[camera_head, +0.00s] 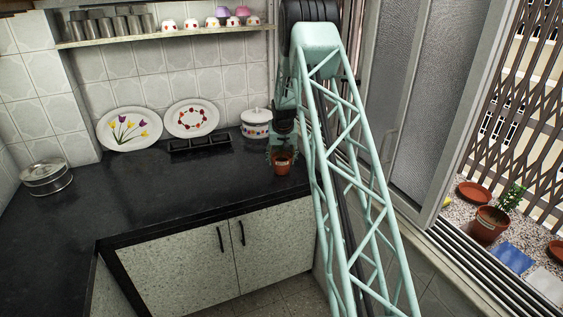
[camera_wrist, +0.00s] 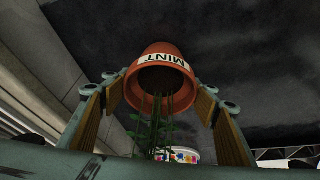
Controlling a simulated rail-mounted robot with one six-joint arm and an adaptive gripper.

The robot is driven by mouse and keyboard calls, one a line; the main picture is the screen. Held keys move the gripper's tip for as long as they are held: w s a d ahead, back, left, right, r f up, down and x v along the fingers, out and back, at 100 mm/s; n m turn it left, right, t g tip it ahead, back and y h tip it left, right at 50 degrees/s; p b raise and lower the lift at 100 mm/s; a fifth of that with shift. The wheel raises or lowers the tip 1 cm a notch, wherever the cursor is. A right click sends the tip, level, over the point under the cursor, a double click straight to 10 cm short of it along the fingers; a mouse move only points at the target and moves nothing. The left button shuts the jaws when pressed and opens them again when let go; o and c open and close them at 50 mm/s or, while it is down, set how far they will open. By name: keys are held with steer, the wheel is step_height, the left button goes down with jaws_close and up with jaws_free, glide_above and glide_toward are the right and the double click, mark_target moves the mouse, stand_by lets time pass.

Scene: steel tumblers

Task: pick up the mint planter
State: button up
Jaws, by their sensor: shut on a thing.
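The mint planter (camera_head: 282,162) is a small terracotta pot with a green plant, at the right end of the dark counter. In the wrist view the planter (camera_wrist: 160,62) shows a white label reading MINT, with its dark mouth and green stems facing the camera. My gripper (camera_wrist: 159,88) has its tan-padded fingers on both sides of the pot, shut on it. In the head view my gripper (camera_head: 281,143) is just above the pot and partly hides the plant. I cannot tell whether the pot's base touches the counter.
A white lidded pot (camera_head: 256,124) stands close behind on the left. A black tray (camera_head: 200,144) and two decorated plates (camera_head: 129,129) are along the wall. A steel tin (camera_head: 46,177) stands far left. The counter's middle is clear. Another potted plant (camera_head: 489,224) stands on the right window ledge.

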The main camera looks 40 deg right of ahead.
mark_target(281, 156)
steer(key=shift+r+p, duration=0.3)
steer(key=shift+r, duration=1.5)
steer(key=s+a+r, duration=0.1)
steer(key=s+a, duration=0.8)
steer(key=s, duration=0.4)
steer(key=shift+r, duration=0.15)
steer(key=shift+s, duration=0.1)
